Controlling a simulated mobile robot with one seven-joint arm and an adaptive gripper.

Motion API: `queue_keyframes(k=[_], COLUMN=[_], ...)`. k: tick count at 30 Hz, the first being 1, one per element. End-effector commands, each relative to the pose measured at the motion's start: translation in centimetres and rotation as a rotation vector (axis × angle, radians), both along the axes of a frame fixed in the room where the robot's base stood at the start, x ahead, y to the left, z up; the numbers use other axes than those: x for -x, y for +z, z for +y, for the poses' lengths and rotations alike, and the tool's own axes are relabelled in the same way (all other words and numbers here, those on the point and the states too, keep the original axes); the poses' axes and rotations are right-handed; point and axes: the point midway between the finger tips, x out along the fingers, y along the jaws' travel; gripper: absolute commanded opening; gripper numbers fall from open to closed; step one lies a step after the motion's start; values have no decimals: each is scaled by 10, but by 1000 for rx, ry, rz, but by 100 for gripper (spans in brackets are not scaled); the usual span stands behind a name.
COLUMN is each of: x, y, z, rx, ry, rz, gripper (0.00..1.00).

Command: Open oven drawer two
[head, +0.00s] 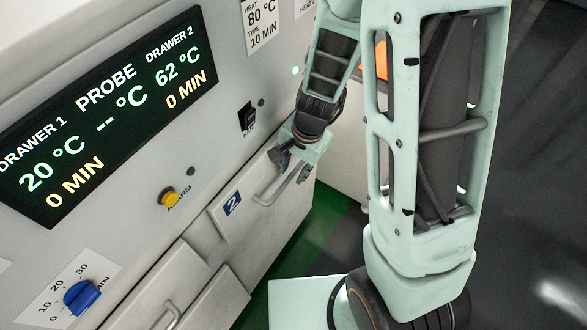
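Oven drawer two has a pale front (262,235) with a blue label reading 2 (232,203), low on the oven. Its metal bar handle (268,196) runs across the upper part of the front. My gripper (290,166) is at the right part of this handle, with its two dark fingers visibly apart. It looks open. I cannot tell whether the fingers touch the bar. The drawer front looks close to flush with the oven face, though a small gap would be hard to see.
A neighbouring drawer with a handle (168,318) is at lower left. The oven panel has a display (110,110), a blue knob (82,297), a yellow alarm button (170,197) and a black switch (247,117). Green and dark floor (325,225) is free before drawer two.

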Motion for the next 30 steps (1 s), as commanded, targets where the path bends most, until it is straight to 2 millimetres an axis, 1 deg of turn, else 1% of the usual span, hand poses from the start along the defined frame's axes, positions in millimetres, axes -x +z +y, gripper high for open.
queue_keyframes(k=[7,14,30], x=[0,0,-2], y=[0,0,0], z=[0,0,-2], rx=[1,1,0], ry=[0,0,-1], rz=[-1,-1,-1], gripper=[26,1,0])
